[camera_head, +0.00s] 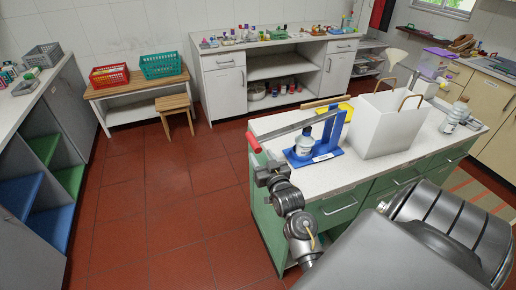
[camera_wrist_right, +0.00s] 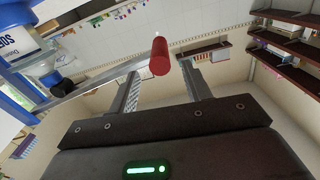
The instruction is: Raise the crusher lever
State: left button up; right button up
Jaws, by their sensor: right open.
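The blue crusher (camera_head: 327,135) stands on the white counter of the green island. Its grey lever (camera_head: 292,127) runs from the blue upright, sloping slightly down to the left, and ends in a red handle (camera_head: 254,143) beyond the counter edge. A white bottle (camera_head: 304,146) stands in the crusher under the lever. My right gripper (camera_head: 264,166) is just below the red handle. In the right wrist view the open fingers (camera_wrist_right: 159,72) point toward the red handle (camera_wrist_right: 160,56), which shows at the gap between their tips; contact cannot be told. My left gripper is not in view.
A white box (camera_head: 385,125) with tan handles stands right of the crusher, with a bottle (camera_head: 455,115) beyond it. The island's counter edge (camera_head: 320,195) is close to my right arm. Red tiled floor (camera_head: 170,210) is clear on the left.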

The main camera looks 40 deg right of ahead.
aim_at(258, 151)
jog(key=shift+p+x, duration=0.4)
jog(key=shift+x, duration=1.45)
grip_shut()
